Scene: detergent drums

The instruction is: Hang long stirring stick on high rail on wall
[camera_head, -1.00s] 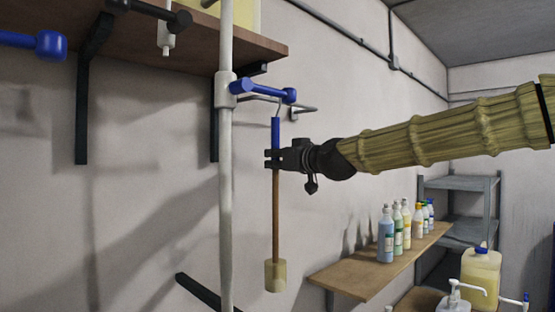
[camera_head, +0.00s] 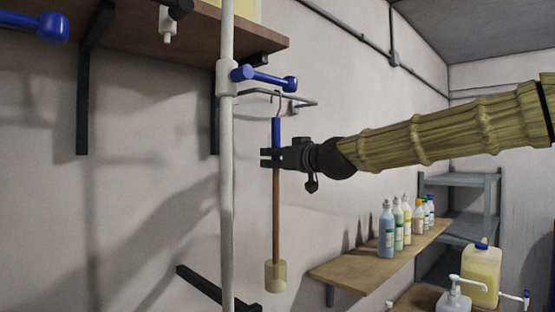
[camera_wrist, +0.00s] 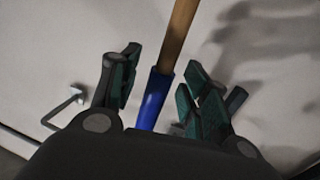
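The long stirring stick (camera_head: 276,215) hangs upright, with a blue grip (camera_head: 276,130), a metal hook at its top and a pale block at its foot. The hook meets the wire rail (camera_head: 305,104) on the wall and looks to be over it; the exact contact is too small to tell. My gripper (camera_head: 270,158) is at the lower end of the blue grip. In the wrist view, its green-padded fingers (camera_wrist: 157,95) stand open on either side of the stick, with gaps beside it. The rail also shows there at the left (camera_wrist: 62,110).
A white vertical pipe (camera_head: 226,180) with a blue lever (camera_head: 265,78) stands close left of the stick. A wooden shelf (camera_head: 130,35) juts out at upper left. A lower shelf (camera_head: 345,273) with several bottles and a yellow jug (camera_head: 481,278) are at right.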

